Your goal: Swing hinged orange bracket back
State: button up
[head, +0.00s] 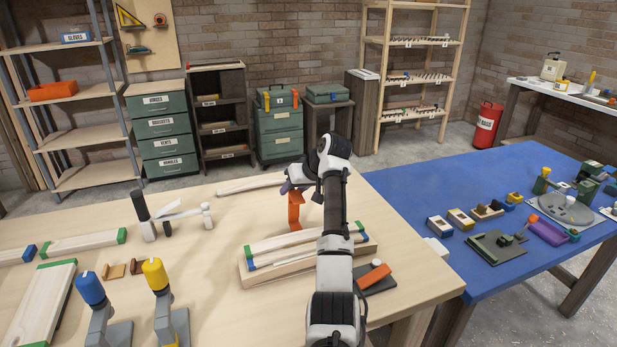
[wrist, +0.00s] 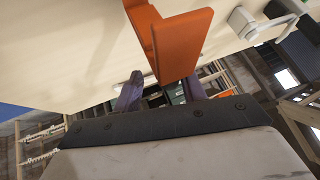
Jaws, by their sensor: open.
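The orange bracket (head: 294,212) stands upright on the light wooden workbench, behind a stack of pale boards. In the wrist view the bracket (wrist: 184,45) is an angled piece with two flat faces, and its lower end reaches toward the space between my fingers. My gripper (head: 289,187) is at the bracket's top, partly hidden by my arm in the head view. The purple fingers of my gripper (wrist: 165,90) are apart. I cannot tell whether they touch the bracket. Its hinge is not clearly visible.
The stacked boards (head: 300,262) lie in front of the bracket. A dark plate with an orange strip (head: 375,276) lies right of my arm. A white-and-black tool (head: 143,215) stands to the left. Blue- and yellow-topped clamps (head: 155,275) are at the front left.

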jog(key=b+v, duration=0.2)
jog(key=v, duration=0.8)
jog(key=shift+w+r, duration=0.25)
jog(key=shift+d, duration=0.15)
